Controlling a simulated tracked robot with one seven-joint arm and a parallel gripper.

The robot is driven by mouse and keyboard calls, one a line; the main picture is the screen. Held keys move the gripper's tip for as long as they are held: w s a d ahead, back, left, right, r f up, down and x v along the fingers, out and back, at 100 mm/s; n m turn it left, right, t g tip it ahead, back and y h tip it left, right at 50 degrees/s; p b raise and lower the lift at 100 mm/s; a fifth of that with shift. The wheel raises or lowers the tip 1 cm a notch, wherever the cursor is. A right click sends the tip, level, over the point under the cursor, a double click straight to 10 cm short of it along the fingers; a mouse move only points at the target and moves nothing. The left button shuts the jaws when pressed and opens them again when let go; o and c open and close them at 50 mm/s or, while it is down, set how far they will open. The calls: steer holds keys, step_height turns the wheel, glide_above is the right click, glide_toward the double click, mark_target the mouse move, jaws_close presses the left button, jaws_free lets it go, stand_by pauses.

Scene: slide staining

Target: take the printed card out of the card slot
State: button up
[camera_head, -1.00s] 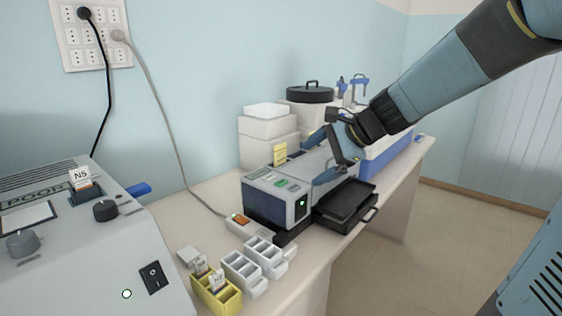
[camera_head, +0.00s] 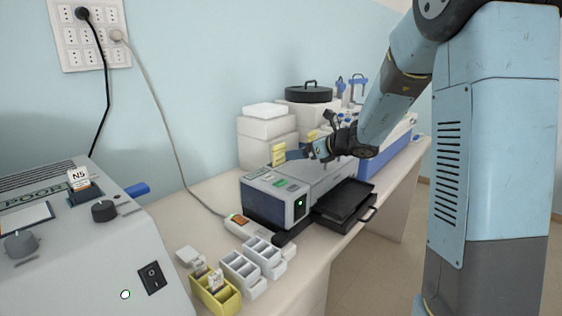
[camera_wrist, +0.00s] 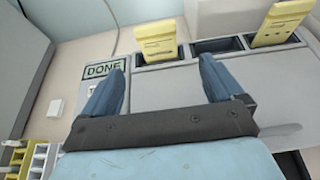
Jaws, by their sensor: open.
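A white card (camera_head: 79,179) printed "N5" with an orange lower part stands upright in a dark slot (camera_head: 86,194) on the grey machine at the far left. My gripper (camera_head: 297,154) is well to the right of it, above the stainer, close to a yellow piece (camera_head: 278,154). In the wrist view my gripper (camera_wrist: 162,72) is open with nothing between its fingers. Ahead of its fingers, a yellow piece (camera_wrist: 157,42) stands in a slot beside a "DONE" label (camera_wrist: 103,69). Another yellow piece (camera_wrist: 280,24) stands farther right. The N5 card is not in the wrist view.
The stainer (camera_head: 276,200) has a black tray (camera_head: 346,201) at its right. Yellow (camera_head: 214,291) and white racks (camera_head: 241,272) stand at the table's front. White boxes (camera_head: 266,135) and a black-lidded pot (camera_head: 309,94) stand behind. A cable (camera_head: 157,105) hangs down the wall.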

mark_target(280, 155)
steer(key=x, duration=1)
steer(key=shift+w+a+f, duration=0.1)
steer(key=shift+a+f, duration=0.15)
steer(key=shift+a, duration=0.05)
steer(key=shift+c, duration=0.4)
steer(key=shift+r, duration=0.1)
steer(key=c, duration=1.1)
